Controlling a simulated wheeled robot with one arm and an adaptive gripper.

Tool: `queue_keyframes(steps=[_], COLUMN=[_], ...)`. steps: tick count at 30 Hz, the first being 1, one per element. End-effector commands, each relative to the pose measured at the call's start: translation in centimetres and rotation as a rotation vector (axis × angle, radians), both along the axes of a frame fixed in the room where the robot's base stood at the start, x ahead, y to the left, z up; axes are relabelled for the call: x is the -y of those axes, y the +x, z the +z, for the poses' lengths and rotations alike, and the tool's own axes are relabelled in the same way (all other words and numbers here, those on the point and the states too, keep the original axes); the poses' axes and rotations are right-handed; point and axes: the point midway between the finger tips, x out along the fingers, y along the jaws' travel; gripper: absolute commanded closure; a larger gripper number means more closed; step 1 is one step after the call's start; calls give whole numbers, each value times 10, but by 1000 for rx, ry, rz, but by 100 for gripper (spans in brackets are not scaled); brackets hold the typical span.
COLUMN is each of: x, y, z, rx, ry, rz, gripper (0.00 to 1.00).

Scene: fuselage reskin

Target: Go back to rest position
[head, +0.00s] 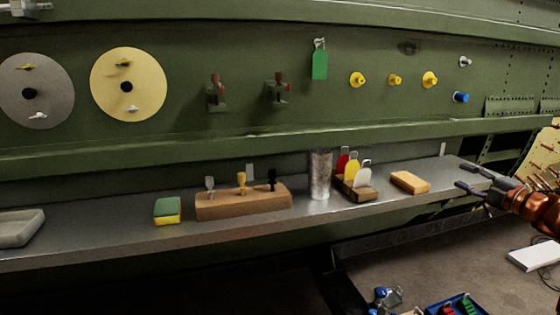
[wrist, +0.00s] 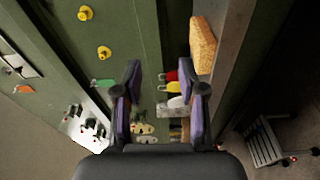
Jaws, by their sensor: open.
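My gripper (head: 468,177) is at the right end of the shelf in the head view, off the end of my orange-brown arm. Its two dark fingers are spread apart with nothing between them. In the wrist view my gripper (wrist: 162,100) shows two purple-padded fingers, open and empty. Beyond them are the green panel and the shelf with its small items. The gripper appears apart from the sponge-like tan block (head: 410,182), which lies on the shelf to its left.
The grey shelf (head: 110,237) carries a green-yellow sponge (head: 167,210), a wooden block (head: 243,203) with small tools, a metal cylinder (head: 320,175) and a holder with coloured tags (head: 354,180). Yellow knobs (head: 395,80) and discs (head: 128,86) are on the green wall. A blue tray (head: 455,305) sits low.

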Motion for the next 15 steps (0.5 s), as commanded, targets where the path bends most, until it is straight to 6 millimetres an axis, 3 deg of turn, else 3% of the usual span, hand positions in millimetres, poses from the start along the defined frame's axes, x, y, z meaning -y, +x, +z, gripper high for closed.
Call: queue_keyframes(steps=[8,15], x=[-6,-13], y=[36,34], z=[32,30], rx=[-34,-128], ry=[137,332], rz=[-275,-559], gripper=[59,59])
